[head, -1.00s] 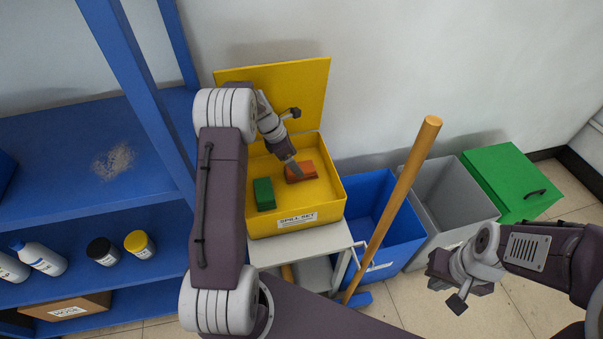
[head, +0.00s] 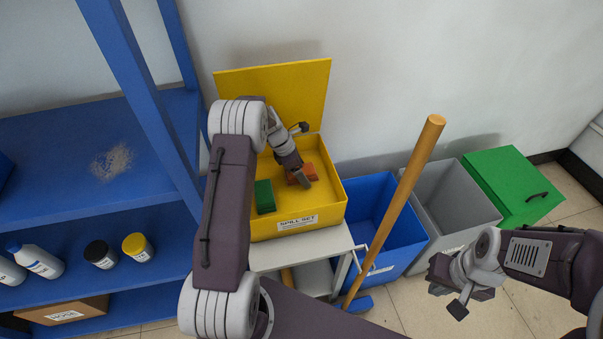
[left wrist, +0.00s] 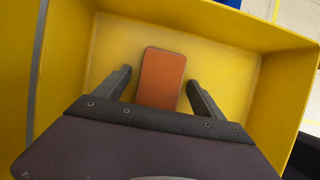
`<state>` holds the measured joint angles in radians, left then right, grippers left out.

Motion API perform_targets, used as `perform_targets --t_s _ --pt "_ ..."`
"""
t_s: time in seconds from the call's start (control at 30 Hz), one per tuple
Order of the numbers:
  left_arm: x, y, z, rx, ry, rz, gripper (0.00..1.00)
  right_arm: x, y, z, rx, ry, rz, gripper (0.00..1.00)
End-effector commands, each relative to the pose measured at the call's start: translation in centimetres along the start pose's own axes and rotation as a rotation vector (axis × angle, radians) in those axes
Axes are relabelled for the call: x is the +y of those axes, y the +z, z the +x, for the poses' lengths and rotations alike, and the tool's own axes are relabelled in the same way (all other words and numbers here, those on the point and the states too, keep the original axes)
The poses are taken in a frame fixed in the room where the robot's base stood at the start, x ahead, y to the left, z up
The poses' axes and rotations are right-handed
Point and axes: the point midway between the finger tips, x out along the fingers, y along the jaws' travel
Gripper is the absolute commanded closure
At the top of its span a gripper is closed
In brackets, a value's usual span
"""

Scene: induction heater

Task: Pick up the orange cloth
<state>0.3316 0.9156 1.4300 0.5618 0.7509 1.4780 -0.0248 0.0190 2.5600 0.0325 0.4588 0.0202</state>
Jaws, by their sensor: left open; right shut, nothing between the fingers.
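The orange cloth (head: 309,172) is a folded block lying in the yellow spill kit box (head: 329,210). My left gripper (head: 304,181) is inside the box, over the cloth, and hides part of it in the head view. In the left wrist view the orange cloth (left wrist: 161,78) lies between the two spread fingers of my left gripper (left wrist: 158,82), with a gap on each side. The fingers are open and hold nothing. My right gripper (head: 452,290) is at the lower right, away from the box, shut and empty.
A green block (head: 264,196) lies beside the cloth in the box. The yellow lid (head: 290,92) stands open behind. A wooden handle (head: 395,205) rises right of the box, before a blue bin (head: 408,238) and a grey bin (head: 450,190). Blue shelving (head: 60,165) stands left.

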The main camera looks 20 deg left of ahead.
Motion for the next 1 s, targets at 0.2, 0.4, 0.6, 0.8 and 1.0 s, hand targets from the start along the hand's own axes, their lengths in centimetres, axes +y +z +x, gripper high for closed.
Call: perform_targets --t_s 0.2,0.4,0.6,0.8,1.0 --pt "0.0 0.0 0.1 0.000 0.000 0.000 0.20 0.0 0.0 -0.1 0.000 0.000 0.000 1.00" --pt "0.0 0.0 0.1 0.000 0.000 0.000 0.53 0.0 0.0 -0.1 0.000 0.000 0.000 1.00" --pt "0.0 0.0 0.1 0.000 0.000 0.000 0.86 0.0 0.0 -0.1 0.000 0.000 0.000 1.00" --pt "0.1 0.1 -0.1 -0.002 0.003 0.000 0.86 0.0 0.1 0.9 0.000 0.000 0.000 1.00" --pt "0.1 2.3 -5.3 -0.002 0.004 0.002 0.86 0.0 -0.1 -1.4 0.000 0.000 0.000 1.00"
